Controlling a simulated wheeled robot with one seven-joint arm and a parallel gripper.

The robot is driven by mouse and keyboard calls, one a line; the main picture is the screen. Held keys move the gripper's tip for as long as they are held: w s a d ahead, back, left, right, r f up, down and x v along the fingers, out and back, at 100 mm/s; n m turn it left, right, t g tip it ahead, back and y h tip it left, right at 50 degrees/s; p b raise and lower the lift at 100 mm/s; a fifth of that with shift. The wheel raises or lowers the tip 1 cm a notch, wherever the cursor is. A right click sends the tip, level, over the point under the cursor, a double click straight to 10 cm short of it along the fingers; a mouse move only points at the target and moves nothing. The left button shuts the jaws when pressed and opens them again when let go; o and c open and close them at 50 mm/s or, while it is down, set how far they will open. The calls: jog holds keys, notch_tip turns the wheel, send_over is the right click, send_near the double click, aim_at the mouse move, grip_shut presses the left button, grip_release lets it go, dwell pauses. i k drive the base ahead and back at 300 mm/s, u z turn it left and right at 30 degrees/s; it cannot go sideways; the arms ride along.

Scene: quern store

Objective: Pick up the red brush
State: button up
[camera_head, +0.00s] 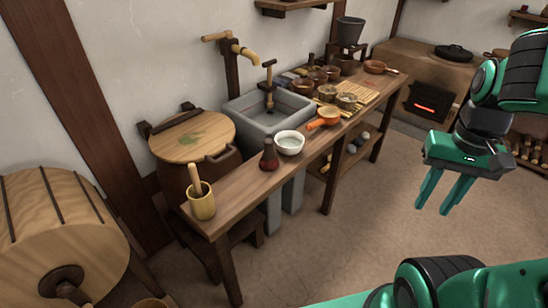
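A small upright thing with a dark narrow top and a dark red, wider base (269,156) stands on the long wooden table (240,178), just left of a white bowl. It is the likeliest red brush in view, but it is too small to tell its bristles. My gripper (433,210) hangs at the right over the bare floor, fingers pointing down. Its two green fingers are apart with nothing between them. It is well to the right of the table and of the red thing.
A grey stone sink (254,112) stands behind. A stove (431,98) glows at the back. The floor (345,235) before the table is clear.

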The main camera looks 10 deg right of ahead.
aim_at(269, 161)
jog(key=z, duration=2.35)
jog(key=k, duration=0.9)
jog(key=u, duration=2.1)
jog(key=i, duration=1)
jog(key=z, duration=0.1)
